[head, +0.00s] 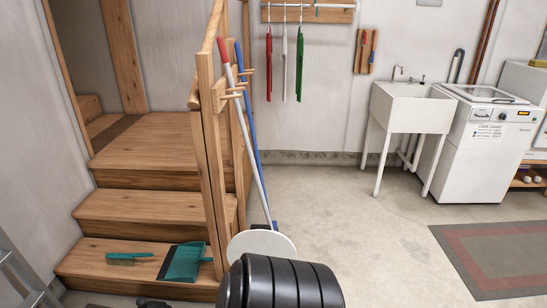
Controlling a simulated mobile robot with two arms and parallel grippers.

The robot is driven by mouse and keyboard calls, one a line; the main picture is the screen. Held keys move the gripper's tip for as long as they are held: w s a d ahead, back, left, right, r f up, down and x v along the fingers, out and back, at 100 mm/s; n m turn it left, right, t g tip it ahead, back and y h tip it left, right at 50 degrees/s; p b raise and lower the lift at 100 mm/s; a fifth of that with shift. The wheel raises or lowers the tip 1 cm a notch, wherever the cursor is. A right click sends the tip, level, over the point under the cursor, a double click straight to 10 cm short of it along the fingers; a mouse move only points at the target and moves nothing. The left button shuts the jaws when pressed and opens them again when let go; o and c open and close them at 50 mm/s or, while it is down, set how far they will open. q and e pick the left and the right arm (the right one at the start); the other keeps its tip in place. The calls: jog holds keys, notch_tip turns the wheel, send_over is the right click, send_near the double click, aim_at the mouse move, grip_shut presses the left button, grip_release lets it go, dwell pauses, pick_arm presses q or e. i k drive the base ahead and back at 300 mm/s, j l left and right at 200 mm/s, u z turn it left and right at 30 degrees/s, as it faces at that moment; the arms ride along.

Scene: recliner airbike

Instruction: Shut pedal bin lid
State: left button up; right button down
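A pale round disc (262,240), which looks like the pedal bin's lid, shows at the bottom middle of the head view, by the foot of the wooden stair post. A large black ribbed cylindrical shape stands in front of it and covers its near part. I cannot tell whether that shape is part of my own arm. The bin's body and pedal are hidden, and I cannot tell how far open the lid is. I see no fingers of either gripper.
Wooden steps (150,207) rise at the left, with a teal dustpan (185,262) and brush (128,258) on the lowest. Mop handles (247,140) lean by the post. A sink (410,108) and washing machine (487,140) stand at the back right. The middle floor is clear beside a mat (500,255).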

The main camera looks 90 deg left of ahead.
aim_at(260, 238)
jog(key=i+u, duration=0.15)
jog(key=u, duration=0.25)
jog(key=i+j+u, duration=0.1)
jog(key=u, duration=0.35)
jog(key=i+u, duration=0.2)
jog(key=u, duration=0.2)
jog(key=i+l+u, duration=0.1)
jog(key=u, duration=0.35)
jog(key=i+l+u, duration=0.15)
jog(key=u, duration=0.25)
